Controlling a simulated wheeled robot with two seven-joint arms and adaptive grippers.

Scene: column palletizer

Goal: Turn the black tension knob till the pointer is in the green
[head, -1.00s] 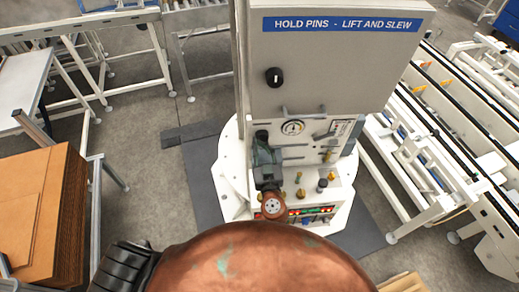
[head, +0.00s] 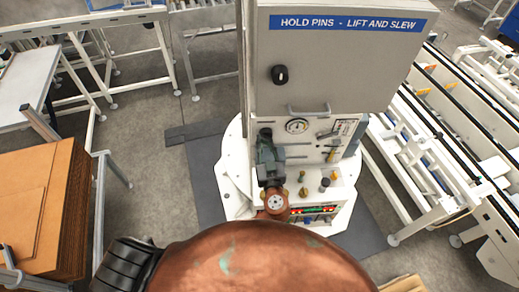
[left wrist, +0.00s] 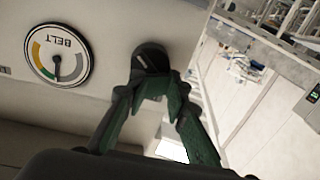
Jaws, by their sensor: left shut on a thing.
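The black tension knob (left wrist: 151,58) sits on the pale panel beside the gauge in the left wrist view. My left gripper (left wrist: 155,82), with dark green fingers, is shut on the knob. In the head view my left gripper (head: 265,146) reaches the panel just left of the gauge and mostly covers the knob. The round gauge (left wrist: 57,55), marked BELT, appears upside down in the left wrist view. Its pointer points down in that picture, close to the end of the green band; I cannot tell if it is inside. The gauge (head: 296,126) is small in the head view. My right gripper is not in view.
Another black knob (head: 280,74) is on the cabinet (head: 340,65) above. A handle bar (head: 309,110) lies just above the gauge. Small knobs (head: 324,184) and lit buttons stand on the ledge below. A conveyor (head: 440,150) is at right, stacked cardboard (head: 35,205) at left.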

